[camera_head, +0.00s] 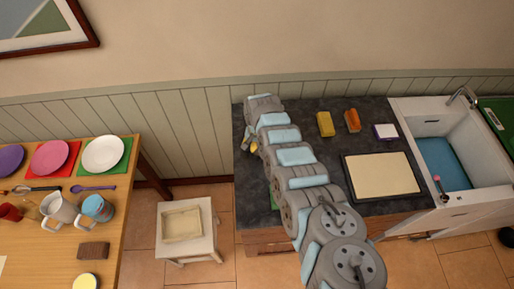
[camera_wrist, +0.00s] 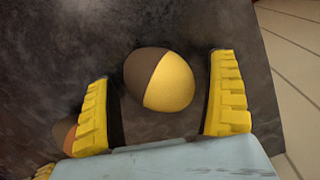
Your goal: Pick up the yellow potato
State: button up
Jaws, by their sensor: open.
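The yellow potato (camera_wrist: 172,82) lies on the dark countertop in the wrist view, near the counter's edge. It is rounded, with its left part in shadow. My gripper (camera_wrist: 165,90) is open, with one yellow ridged finger on each side of the potato. The potato is between the fingers, slightly toward their tips, with a gap visible on both sides. In the head view my arm covers this part of the counter, and the potato cannot be made out there. My gripper shows only in small part at the counter's left end (camera_head: 250,140).
A brownish-orange rounded thing (camera_wrist: 65,133) is partly hidden behind the left finger. On the counter (camera_head: 315,118) are a yellow sponge-like block (camera_head: 325,124), an orange one (camera_head: 352,120) and a cream board (camera_head: 381,174). A sink (camera_head: 443,165) is at right. A stool (camera_head: 184,225) stands left.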

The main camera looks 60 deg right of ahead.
jog(key=c, duration=1.4)
jog(key=shift+r, duration=0.15)
